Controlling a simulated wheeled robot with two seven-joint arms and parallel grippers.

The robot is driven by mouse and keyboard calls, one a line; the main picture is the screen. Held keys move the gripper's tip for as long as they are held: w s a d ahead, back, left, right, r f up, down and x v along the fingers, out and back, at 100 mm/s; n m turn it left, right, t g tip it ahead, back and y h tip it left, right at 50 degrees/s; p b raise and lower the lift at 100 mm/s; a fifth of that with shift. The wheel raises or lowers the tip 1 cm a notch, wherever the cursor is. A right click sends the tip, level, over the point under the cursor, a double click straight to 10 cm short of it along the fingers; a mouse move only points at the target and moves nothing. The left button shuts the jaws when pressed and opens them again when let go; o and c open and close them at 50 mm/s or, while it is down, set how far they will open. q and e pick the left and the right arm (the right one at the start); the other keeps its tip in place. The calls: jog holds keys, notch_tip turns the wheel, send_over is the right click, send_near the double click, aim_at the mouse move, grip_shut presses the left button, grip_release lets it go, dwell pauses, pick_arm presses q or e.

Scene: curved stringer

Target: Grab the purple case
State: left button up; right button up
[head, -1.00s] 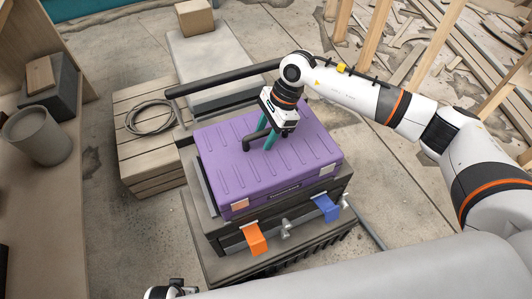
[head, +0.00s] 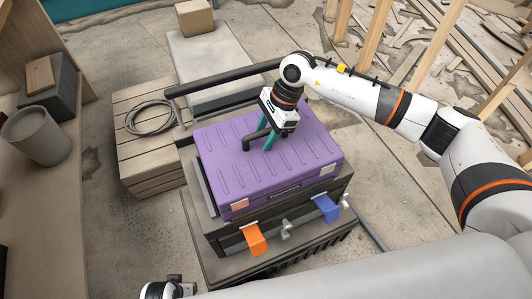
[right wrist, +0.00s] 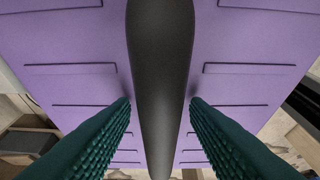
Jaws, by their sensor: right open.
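The purple case (head: 228,172) lies flat on top of a dark toolbox stack, with a dark handle (head: 256,138) on its lid. My right gripper (head: 268,140) reaches down at the handle, its two green fingers on either side of it. In the right wrist view, the dark handle (right wrist: 160,70) runs between the two open green fingers (right wrist: 160,135), with a gap on each side. The purple lid (right wrist: 70,85) lies behind them. Part of my left gripper (head: 172,288) shows at the bottom edge in the head view; its fingers cannot be made out.
The dark toolbox (head: 290,210) under the case has an orange latch (head: 255,239) and a blue latch (head: 326,208). A dark rail (head: 220,78) runs behind the case. A wooden crate (head: 150,172) with a coiled cable (head: 150,117) stands to the left.

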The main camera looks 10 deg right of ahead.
dwell(0.3)
grip_shut()
dwell(1.3)
jog(key=shift+w+r, duration=0.1)
